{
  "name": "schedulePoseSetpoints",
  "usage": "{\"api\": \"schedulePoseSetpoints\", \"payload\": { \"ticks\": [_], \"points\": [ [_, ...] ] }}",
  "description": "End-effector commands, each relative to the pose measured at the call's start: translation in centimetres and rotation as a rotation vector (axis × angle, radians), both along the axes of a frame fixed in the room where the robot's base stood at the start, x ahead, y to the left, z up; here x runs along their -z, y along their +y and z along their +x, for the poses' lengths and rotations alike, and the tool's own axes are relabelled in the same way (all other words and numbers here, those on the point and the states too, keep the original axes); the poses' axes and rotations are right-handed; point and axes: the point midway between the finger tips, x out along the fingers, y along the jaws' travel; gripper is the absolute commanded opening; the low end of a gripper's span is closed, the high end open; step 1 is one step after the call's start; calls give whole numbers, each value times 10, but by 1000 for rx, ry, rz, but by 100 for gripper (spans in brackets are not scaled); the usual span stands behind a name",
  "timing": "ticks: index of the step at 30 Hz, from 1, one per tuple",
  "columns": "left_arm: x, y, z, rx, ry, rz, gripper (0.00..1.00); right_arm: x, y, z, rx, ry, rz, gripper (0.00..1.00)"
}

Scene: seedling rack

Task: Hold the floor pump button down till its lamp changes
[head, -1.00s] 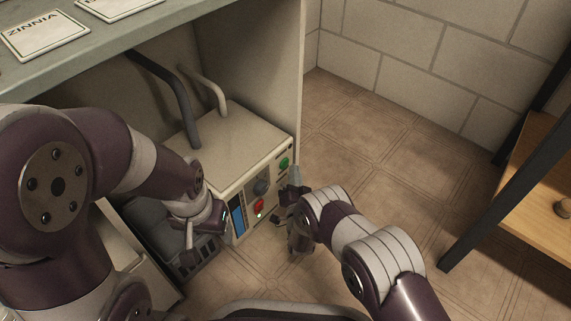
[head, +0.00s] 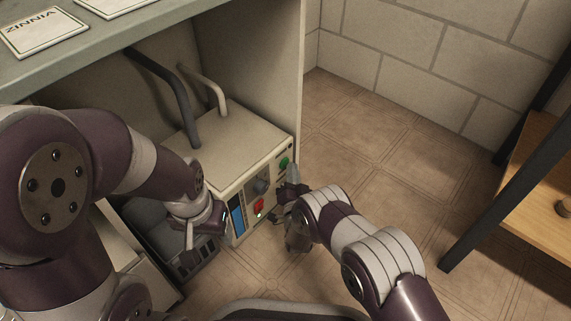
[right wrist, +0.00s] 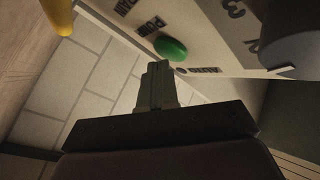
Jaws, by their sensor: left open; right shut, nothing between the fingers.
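The floor pump is a cream box (head: 226,150) inside the open cabinet. Its front panel carries a green button (head: 284,163), also seen in the right wrist view (right wrist: 171,48) beside a partly readable "PUM" label. A small dark round spot (right wrist: 181,70) sits by another label near the button; I cannot tell whether it is the lamp. My right gripper (head: 292,180) is shut and empty. Its fingertips (right wrist: 156,68) are just beside the green button; I cannot tell whether they touch it. My left gripper (head: 207,226) is open and empty, left of the panel.
The panel also has a grey knob (head: 261,186), a red button (head: 258,205) and a blue strip (head: 237,221). A dark crate (head: 195,258) stands below my left gripper. A wooden shelf (head: 540,190) is at the right. The tiled floor (head: 375,150) between is clear.

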Motion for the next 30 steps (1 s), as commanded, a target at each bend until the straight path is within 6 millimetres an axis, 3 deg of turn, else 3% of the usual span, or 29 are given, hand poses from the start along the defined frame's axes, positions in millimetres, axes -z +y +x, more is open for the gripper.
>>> {"api": "schedulePoseSetpoints", "payload": {
  "ticks": [30],
  "points": [
    [6, 0, 0, 0, 0, 0, 69, 0, 7, 5, -1, -1, 0, 0]
  ]
}}
